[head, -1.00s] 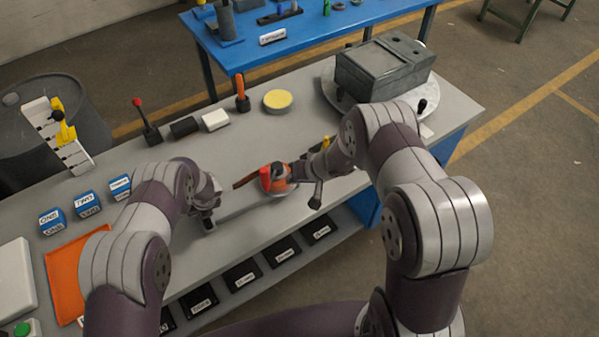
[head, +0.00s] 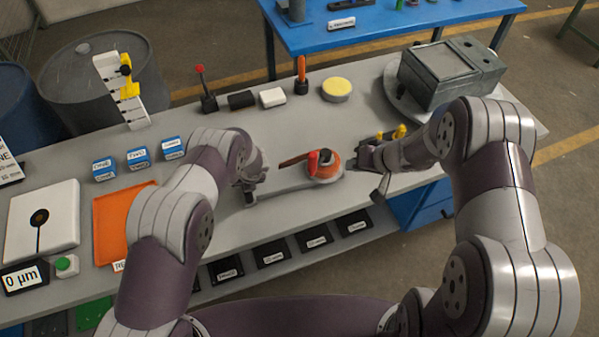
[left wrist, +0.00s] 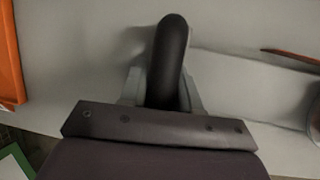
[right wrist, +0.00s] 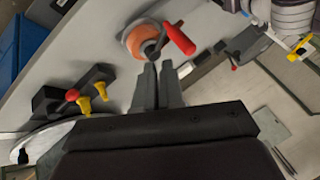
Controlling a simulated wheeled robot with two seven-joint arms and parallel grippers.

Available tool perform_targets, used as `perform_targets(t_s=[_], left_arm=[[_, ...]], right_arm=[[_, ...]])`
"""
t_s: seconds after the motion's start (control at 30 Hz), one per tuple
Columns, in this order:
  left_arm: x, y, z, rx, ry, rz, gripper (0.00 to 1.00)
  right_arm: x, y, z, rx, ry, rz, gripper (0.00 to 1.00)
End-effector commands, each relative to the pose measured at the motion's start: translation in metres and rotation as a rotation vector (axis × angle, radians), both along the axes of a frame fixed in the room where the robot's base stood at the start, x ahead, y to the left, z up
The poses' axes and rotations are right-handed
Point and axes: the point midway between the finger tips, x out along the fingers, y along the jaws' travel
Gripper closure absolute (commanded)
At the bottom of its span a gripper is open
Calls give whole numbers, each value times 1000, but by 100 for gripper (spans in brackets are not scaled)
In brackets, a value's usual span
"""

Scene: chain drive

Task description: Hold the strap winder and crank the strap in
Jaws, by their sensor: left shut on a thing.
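The strap winder (head: 325,168) lies on the bench, with a round orange body, a red crank knob and a long grey bar. A brown strap (head: 294,160) sticks out to its left. My left gripper (head: 250,190) is shut on the winder's dark handle (left wrist: 172,62) at the bar's left end. My right gripper (head: 368,172) is just right of the orange body. In the right wrist view, its fingers (right wrist: 158,66) are close together with nothing seen between them. The red crank knob (right wrist: 180,38) shows just beyond the tips, apart from the grasp.
A grey box (head: 450,68) sits on a round plate at the back right. An orange tray (head: 115,225) and blue blocks (head: 138,157) are at the left. Black labelled bins (head: 270,255) line the front below.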

Motion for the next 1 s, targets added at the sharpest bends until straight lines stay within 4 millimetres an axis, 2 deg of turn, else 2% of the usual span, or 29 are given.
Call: perform_targets(t_s=[0.03, 0.1, 0.13, 0.17, 0.23, 0.27, 0.3, 0.37, 0.43, 0.5, 0.57, 0.67, 0.7, 0.77, 0.8, 0.87, 0.9, 1.0], left_arm=[[1, 0, 1, -1, -2, 0, 100], [1, 0, 1, 0, -2, -1, 100], [1, 0, 1, 0, -2, -1, 100], [1, 0, 1, 0, -2, -1, 100], [1, 0, 1, 0, -2, -1, 100], [1, 0, 1, 0, -2, -1, 100], [1, 0, 1, 0, -2, -1, 100], [1, 0, 1, 0, -2, -1, 100], [1, 0, 1, -1, -2, 0, 100], [1, 0, 1, -1, -2, 0, 100], [1, 0, 1, -1, -2, 0, 100], [1, 0, 1, 0, -2, -1, 100], [1, 0, 1, 0, -2, -1, 100], [1, 0, 1, 0, -2, -1, 100], [1, 0, 1, 0, -2, -1, 100], [1, 0, 1, 0, -2, -1, 100], [1, 0, 1, 0, -2, -1, 100], [1, 0, 1, 0, -2, -1, 100]], right_arm=[[-2, -1, -3, 1, 8, -4, 74], [-10, -3, -19, 9, 47, -12, 51], [-14, -4, -29, 14, 72, -17, 46], [-20, -5, -42, 18, 99, -19, 46], [-43, -14, -82, -31, 186, 54, 46], [-56, -25, -105, -99, 231, 107, 46], [-72, -46, -134, -208, 285, 169, 46], [-85, -81, -167, -382, 322, 243, 46], [-84, -116, -195, -575, 292, 316, 46], [-67, -140, -213, -732, 182, 372, 46], [-43, -147, -222, -825, 30, 412, 46], [0, -123, -222, -846, -306, 459, 46], [14, -104, -216, -805, -452, 470, 46], [29, -70, -200, -694, -662, 482, 46], [33, -48, -185, -598, -786, 488, 46], [35, -17, -158, -433, -943, 492, 46], [34, -1, -138, -322, -1028, 493, 46], [23, 24, -104, -82, -1135, 479, 46]])
